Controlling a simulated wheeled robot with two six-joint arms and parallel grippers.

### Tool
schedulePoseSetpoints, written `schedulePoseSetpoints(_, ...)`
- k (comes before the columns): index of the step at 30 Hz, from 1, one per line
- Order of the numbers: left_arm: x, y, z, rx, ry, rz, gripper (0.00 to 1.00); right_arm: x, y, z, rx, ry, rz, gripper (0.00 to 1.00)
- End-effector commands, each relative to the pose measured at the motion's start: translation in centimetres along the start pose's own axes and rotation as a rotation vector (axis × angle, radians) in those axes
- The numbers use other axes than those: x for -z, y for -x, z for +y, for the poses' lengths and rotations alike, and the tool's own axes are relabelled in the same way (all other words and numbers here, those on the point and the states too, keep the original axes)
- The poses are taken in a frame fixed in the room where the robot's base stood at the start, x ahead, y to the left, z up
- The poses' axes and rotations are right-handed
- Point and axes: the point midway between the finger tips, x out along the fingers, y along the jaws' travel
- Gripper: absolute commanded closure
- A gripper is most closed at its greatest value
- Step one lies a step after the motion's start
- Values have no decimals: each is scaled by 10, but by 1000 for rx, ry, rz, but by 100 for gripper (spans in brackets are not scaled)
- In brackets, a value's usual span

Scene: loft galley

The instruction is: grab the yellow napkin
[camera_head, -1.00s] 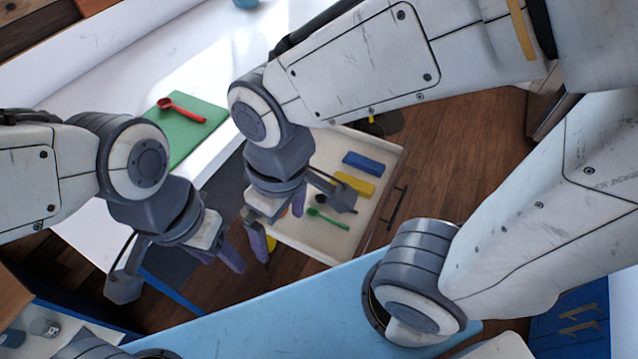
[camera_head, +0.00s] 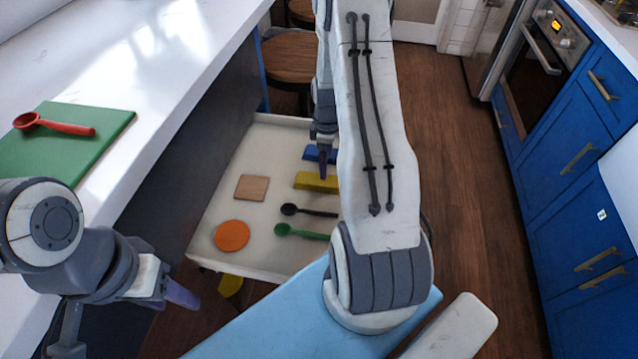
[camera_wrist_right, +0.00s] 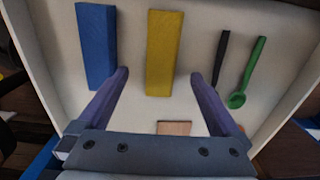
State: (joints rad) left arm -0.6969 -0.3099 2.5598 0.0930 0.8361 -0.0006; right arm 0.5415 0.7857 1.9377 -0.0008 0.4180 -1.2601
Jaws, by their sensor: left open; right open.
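The yellow napkin (camera_head: 316,181) is a folded yellow strip lying flat in the open drawer (camera_head: 250,165), partly hidden by my right arm. In the right wrist view the yellow napkin (camera_wrist_right: 163,52) lies ahead of and between the open fingers of my right gripper (camera_wrist_right: 159,76), with nothing held. In the head view my right gripper (camera_head: 322,160) hangs over the drawer, near the blue and yellow strips. My left gripper (camera_head: 182,294) is open and empty, left of the drawer beside the white counter; one of its fingers is hard to make out.
The drawer also holds a blue strip (camera_wrist_right: 96,45), a black spoon (camera_head: 305,211), a green spoon (camera_head: 300,232), an orange disc (camera_head: 231,236) and a wooden square (camera_head: 251,188). A green board (camera_head: 70,145) with a red scoop (camera_head: 55,125) lies on the counter. Blue cabinets (camera_head: 580,200) stand right.

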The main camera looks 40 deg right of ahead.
Motion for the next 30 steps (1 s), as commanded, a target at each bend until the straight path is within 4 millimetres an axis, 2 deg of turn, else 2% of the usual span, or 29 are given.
schedulePoseSetpoints(3, 0, 0, 0, 0, 0, 0, 50, 6, -19, -3, 3, 8, -1, 0)
schedulePoseSetpoints(10, 0, -1, 0, 0, 0, 0, 50, 9, -36, -4, 2, 10, 0, 0)
schedulePoseSetpoints(18, 0, 0, 0, 0, 0, 0, 50, 10, -75, -5, 2, 7, 0, 0)
schedulePoseSetpoints(22, 0, 0, 0, 0, 0, 0, 50, 10, -82, -5, 1, 6, 0, 0)
schedulePoseSetpoints(28, 0, 0, 0, 0, 0, 0, 50, 9, -81, -4, 0, 5, 0, 0)
schedulePoseSetpoints(30, 0, 0, 0, 0, 0, 0, 50, 9, -81, -4, 0, 5, 0, 27)
